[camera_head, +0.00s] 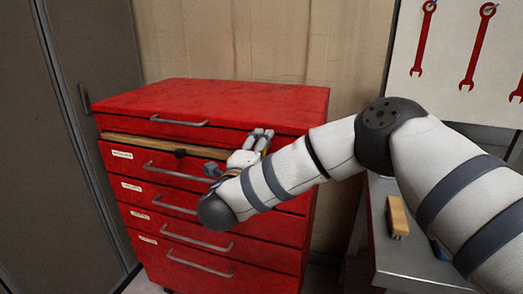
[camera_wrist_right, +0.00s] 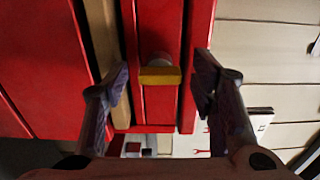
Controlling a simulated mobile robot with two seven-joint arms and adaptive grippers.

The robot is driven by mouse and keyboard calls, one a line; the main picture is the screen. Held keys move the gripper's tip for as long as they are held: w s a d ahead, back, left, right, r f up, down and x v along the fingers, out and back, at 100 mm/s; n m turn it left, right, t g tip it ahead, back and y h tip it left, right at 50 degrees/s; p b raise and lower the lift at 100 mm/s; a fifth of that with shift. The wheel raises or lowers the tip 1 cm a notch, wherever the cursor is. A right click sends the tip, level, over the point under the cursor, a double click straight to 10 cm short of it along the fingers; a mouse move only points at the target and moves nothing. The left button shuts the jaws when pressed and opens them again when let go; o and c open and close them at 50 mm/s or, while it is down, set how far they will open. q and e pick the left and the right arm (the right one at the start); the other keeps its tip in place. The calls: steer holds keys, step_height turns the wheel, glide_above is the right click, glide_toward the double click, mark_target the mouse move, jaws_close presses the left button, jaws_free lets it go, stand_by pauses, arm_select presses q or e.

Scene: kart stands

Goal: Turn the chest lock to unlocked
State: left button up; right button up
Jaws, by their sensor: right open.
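The red chest (camera_head: 215,95) stands in the middle of the head view, with several drawers down its front. In the right wrist view, a small lock piece with a yellow bar (camera_wrist_right: 160,76) and a grey round part sits on the red front (camera_wrist_right: 160,110). My right gripper (camera_head: 262,140) is at the upper right of the chest front. In the wrist view its two fingers (camera_wrist_right: 161,72) are open, one on each side of the yellow bar, with gaps visible. The lock is hidden behind my gripper in the head view. My left gripper is not in view.
Drawer handles (camera_head: 180,122) stick out from the front. A grey workbench (camera_head: 410,255) with a wooden-topped brush-like object (camera_head: 397,216) stands at right.

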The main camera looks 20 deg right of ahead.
steer(key=v, duration=1.2)
step_height(320, 180, down, 14)
steer(key=s+n+y, duration=0.2)
steer(key=n+y, duration=0.5)
steer(key=n, duration=0.3)
steer(key=s+d+f+n+g+y, duration=0.25)
steer(key=s+f+n+g, duration=0.4)
steer(key=s+f, duration=0.5)
steer(key=s+d+f+n+g, duration=0.2)
steer(key=s+d+g, duration=0.1)
steer(key=s, duration=0.5)
steer(key=s+d+f+n+g, duration=0.3)
steer(key=s, duration=0.6)
steer(key=s+d+f+n+g, duration=0.3)
steer(key=s+g, duration=0.1)
steer(key=s, duration=0.5)
steer(key=shift+s+d, duration=0.2)
steer(key=shift+d, duration=0.15)
